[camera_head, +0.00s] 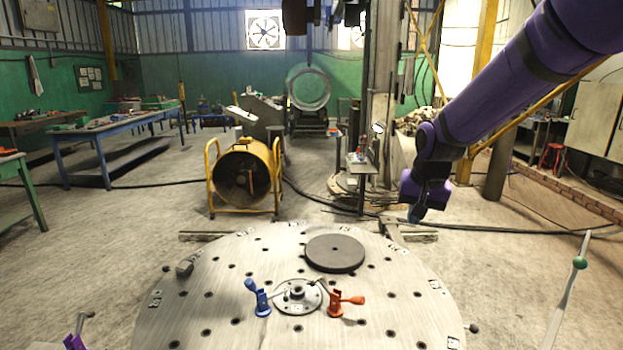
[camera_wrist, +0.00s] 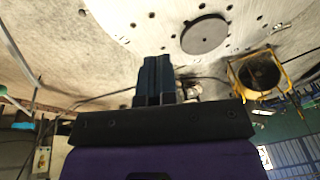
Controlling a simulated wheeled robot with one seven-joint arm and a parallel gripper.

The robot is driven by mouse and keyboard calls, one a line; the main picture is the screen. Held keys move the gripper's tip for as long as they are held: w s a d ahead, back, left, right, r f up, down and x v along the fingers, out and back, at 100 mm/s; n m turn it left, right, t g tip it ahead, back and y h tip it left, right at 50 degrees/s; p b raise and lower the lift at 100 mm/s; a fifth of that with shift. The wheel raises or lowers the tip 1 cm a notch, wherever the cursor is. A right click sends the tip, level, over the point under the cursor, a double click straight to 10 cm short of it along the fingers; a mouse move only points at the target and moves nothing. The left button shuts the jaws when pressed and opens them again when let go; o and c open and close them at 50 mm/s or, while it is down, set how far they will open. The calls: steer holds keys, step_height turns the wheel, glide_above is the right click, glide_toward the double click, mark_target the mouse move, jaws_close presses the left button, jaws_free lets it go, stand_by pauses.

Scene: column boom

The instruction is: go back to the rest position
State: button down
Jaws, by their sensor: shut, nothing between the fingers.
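My purple arm (camera_head: 500,90) reaches in from the upper right of the head view. My gripper (camera_head: 414,217) hangs above the floor, to the right of and beyond the round table's far edge. In the wrist view my gripper (camera_wrist: 157,75) shows its dark fingers pressed together, with nothing between them. The round metal table (camera_head: 220,290) with many holes fills the bottom of the head view. A dark disc (camera_head: 334,253) lies flat on it. A blue clamp (camera_head: 258,297) and an orange clamp (camera_head: 344,302) stand on either side of the central hub (camera_head: 297,294).
A yellow drum (camera_head: 243,176) in a frame stands on the floor behind the table. A blue workbench (camera_head: 110,130) is at the left. A lever with a green knob (camera_head: 579,263) rises at the right. A column (camera_head: 380,90) stands behind my gripper.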

steer(key=s+d+r+n+t, duration=0.1)
steer(key=s+d+r, duration=0.1)
steer(key=s+r, duration=0.4)
steer(key=s+d+r, duration=0.3)
steer(key=s+r, duration=0.1)
steer(key=s, duration=0.4)
steer(key=s+d+r+n+t, duration=0.1)
steer(key=s+d+n, duration=0.1)
steer(key=s, duration=1.4)
steer(key=shift+s+d+r+t+h, duration=0.15)
steer(key=shift+s+d+t+h, duration=0.2)
steer(key=shift+d+h, duration=0.1)
